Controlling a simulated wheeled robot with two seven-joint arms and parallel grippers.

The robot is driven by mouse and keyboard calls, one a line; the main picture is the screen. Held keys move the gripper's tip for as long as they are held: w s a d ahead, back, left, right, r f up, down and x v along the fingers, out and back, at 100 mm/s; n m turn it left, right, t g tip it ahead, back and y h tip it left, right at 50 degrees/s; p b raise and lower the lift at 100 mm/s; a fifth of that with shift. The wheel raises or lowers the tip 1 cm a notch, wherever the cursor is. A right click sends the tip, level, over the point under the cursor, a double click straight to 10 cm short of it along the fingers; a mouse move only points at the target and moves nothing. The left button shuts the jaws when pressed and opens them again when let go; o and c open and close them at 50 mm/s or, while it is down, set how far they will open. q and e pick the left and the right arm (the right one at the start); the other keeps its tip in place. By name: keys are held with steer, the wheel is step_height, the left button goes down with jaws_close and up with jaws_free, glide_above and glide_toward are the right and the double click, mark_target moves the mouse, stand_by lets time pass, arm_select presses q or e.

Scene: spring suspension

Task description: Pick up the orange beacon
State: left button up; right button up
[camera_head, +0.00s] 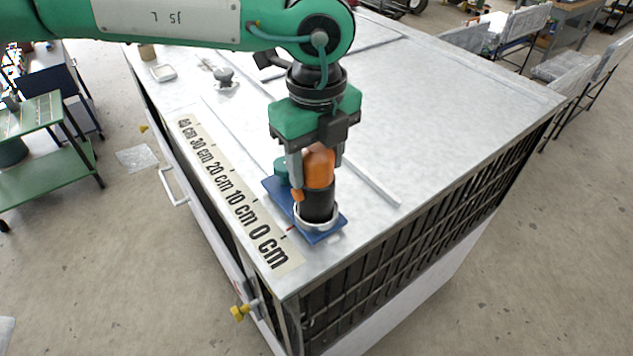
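The orange beacon (319,168) has an orange dome on a black cylindrical base. It stands upright in a pale ring (318,226) on a blue plate (322,237) on top of the metal cabinet. My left gripper (316,172) points down from above, with its fingers on either side of the dome. The fingers lie close to the beacon, but I cannot tell whether they touch it. A small orange part (297,195) shows at the left of the black base. My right gripper is not in view.
The cabinet top (450,110) is mostly clear to the right. A centimetre scale strip (232,197) runs along its left edge. A dark teal piece (281,172) sits at the blue plate's back. A small knob-like part (224,76) and a small dish (163,72) lie farther back.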

arm_select(q)
steer(key=c, duration=0.8)
steer(key=shift+r, duration=0.1)
